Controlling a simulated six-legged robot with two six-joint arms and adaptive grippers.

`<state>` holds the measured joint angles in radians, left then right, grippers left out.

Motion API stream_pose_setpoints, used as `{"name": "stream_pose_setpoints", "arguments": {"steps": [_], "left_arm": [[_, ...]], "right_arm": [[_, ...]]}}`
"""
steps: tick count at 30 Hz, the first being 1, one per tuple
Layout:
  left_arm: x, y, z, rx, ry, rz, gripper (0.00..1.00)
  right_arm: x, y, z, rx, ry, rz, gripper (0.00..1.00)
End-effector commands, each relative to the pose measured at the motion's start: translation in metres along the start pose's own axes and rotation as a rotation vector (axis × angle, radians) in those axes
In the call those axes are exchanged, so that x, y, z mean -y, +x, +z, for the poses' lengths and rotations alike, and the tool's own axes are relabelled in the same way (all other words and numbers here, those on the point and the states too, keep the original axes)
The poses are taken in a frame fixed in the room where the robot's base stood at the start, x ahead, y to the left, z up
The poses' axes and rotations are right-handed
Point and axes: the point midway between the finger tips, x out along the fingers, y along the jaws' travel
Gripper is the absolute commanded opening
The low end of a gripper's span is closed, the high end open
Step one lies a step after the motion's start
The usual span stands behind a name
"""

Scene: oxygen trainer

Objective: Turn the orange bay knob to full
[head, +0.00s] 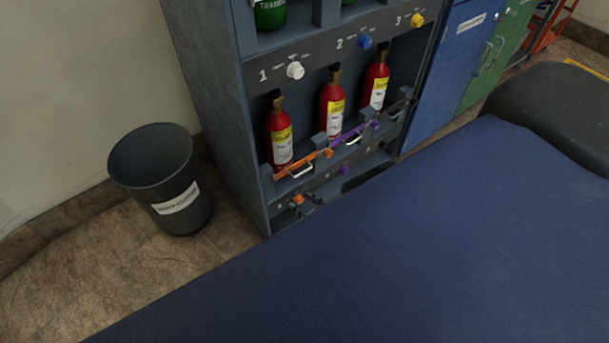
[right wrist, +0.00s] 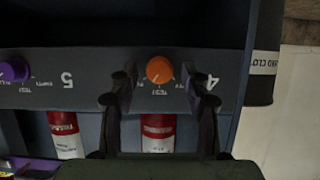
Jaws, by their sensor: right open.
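The orange bay knob (head: 298,200) is on the lower panel of the grey cabinet (head: 225,105), below the first red bottle. In the right wrist view the orange knob (right wrist: 159,69) shows upside down beside the number 4, with small dial words around it. Its pointer setting cannot be read. My right gripper (right wrist: 159,82) is open, with one dark finger on each side of the knob and gaps between. In the head view only small dark parts of this gripper show beside the knob. My left gripper is not in view.
A purple knob (right wrist: 15,70) marked 5 sits beside the orange one. Red bottles (head: 281,139) stand above behind orange and purple bars. A dark bin (head: 155,160) stands left of the cabinet. A blue padded surface (head: 400,240) fills the foreground.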

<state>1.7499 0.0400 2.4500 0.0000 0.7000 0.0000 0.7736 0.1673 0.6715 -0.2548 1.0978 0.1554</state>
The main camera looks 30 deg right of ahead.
Motion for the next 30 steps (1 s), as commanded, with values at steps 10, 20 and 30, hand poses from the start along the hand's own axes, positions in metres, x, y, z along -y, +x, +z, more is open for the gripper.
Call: {"name": "stream_pose_setpoints", "arguments": {"steps": [10, 20, 30], "left_arm": [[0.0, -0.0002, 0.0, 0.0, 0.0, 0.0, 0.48], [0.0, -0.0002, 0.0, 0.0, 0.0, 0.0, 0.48], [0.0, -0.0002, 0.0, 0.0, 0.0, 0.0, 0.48]], "right_arm": [[-0.0005, -0.0002, -0.0002, 0.0, 0.0, 0.001, 0.23], [-0.0003, -0.0002, -0.0001, 0.0, 0.0, 0.0, 0.0], [-0.0026, -0.0004, -0.0001, -0.002, 0.111, -0.046, 0.0]]}}
